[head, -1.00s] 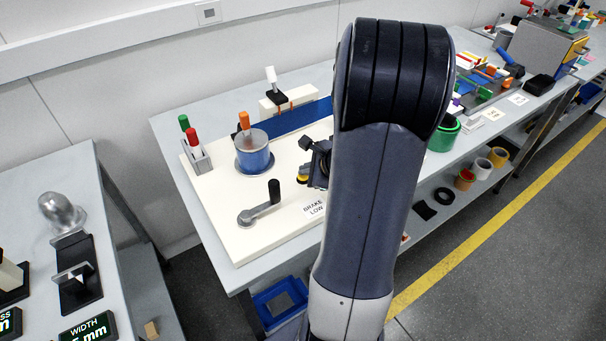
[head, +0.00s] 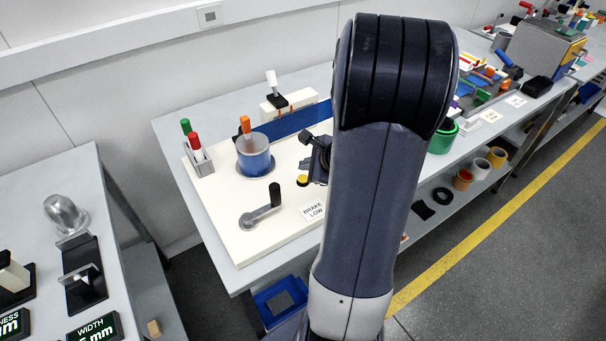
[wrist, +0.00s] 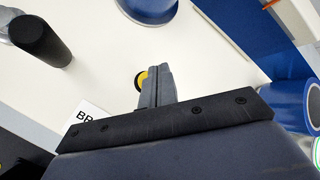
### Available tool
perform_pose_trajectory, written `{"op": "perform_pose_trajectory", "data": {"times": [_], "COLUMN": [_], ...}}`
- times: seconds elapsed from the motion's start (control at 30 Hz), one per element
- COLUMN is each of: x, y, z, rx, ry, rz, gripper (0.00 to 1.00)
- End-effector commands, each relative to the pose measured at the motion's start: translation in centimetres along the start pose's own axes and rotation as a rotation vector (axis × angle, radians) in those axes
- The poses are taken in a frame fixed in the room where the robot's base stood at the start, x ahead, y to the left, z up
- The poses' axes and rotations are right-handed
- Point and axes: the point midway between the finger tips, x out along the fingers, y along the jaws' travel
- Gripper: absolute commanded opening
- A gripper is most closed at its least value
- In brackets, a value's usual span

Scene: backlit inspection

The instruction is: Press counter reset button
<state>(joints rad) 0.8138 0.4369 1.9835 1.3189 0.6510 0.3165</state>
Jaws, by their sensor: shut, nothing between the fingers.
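A small round yellow button with a black rim (head: 303,180) sits on the cream board (head: 225,220), left of my arm in the head view. In the wrist view, only the left part of the yellow button (wrist: 139,80) shows; the fingers cover the rest. My gripper (wrist: 158,69) is shut and empty, its two fingers side by side, with the tips over or beside the button. I cannot tell whether they touch it. In the head view, my dark wrist parts show just above and right of the button, and my arm hides the board's right side.
A crank with a black handle (head: 275,194) stands left of the button. A clear cup with blue contents (head: 253,157) stands behind it. A label reading BRAKE LOW (head: 314,211) lies in front.

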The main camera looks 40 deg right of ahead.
Motion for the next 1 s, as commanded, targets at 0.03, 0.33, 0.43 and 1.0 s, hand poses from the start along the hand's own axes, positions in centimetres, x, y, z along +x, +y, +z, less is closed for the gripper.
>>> {"op": "perform_pose_trajectory", "data": {"times": [0.03, 0.33, 0.43, 1.0], "x": [-0.7, -2.6, -2.6, -2.5], "y": [-0.6, -1.9, -1.9, -1.8], "z": [0.5, 1.9, 1.9, 1.8], "rx": [-0.001, 0.000, 0.000, 0.000], "ry": [0.000, 0.000, 0.000, 0.000], "rz": [-0.001, -0.001, 0.000, 0.000], "gripper": [0.00, 0.00, 0.00, 0.00]}}
